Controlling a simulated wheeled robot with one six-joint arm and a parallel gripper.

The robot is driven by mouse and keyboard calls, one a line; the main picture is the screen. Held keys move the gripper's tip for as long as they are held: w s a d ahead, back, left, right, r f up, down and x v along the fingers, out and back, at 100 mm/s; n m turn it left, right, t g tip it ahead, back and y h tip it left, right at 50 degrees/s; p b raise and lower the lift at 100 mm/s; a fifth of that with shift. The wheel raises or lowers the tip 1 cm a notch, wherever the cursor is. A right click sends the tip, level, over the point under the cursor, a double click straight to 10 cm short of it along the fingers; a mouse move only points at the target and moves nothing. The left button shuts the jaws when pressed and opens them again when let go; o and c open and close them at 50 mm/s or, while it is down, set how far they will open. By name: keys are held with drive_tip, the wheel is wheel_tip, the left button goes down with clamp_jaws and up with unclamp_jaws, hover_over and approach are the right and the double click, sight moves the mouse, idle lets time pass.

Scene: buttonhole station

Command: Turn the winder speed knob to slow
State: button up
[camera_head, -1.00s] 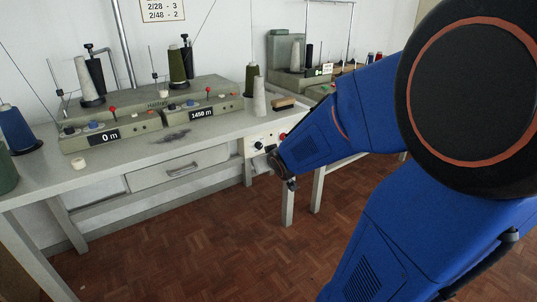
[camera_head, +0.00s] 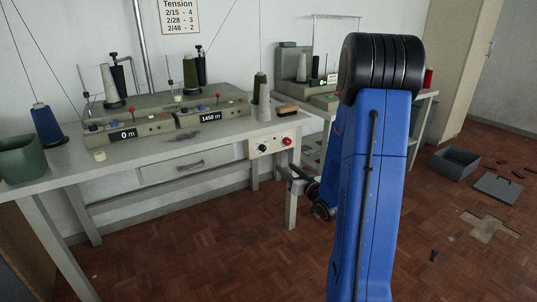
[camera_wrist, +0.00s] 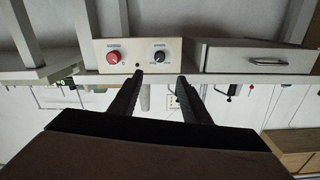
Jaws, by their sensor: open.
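A cream control panel (camera_head: 275,145) sits under the right end of the winder table's front edge. It carries a black knob (camera_head: 263,148) on the left and a red button or knob (camera_head: 287,141) on the right. The wrist view is upside down and shows the black knob (camera_wrist: 159,57) with a dial scale, beside the red one (camera_wrist: 114,56). The labels and the knob's setting are too small to read. My gripper (camera_wrist: 160,78) is open and empty, its fingers apart, pointing toward the panel with the black knob between their lines. In the head view it is below right of the panel.
A drawer (camera_head: 186,167) is left of the panel. The table (camera_head: 225,130) bears the winder, thread cones and a brush (camera_head: 288,109). A table leg (camera_head: 292,205) stands near my gripper. A grey crate (camera_head: 455,163) and loose items lie on the floor at right.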

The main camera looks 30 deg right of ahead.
sight(264, 149)
drive_tip(key=w, duration=1.7)
drive_tip(key=shift+w+a, duration=0.1)
drive_tip(key=shift+w, duration=0.1)
drive_tip(key=shift+c, duration=0.6)
drive_tip(key=c, duration=0.9)
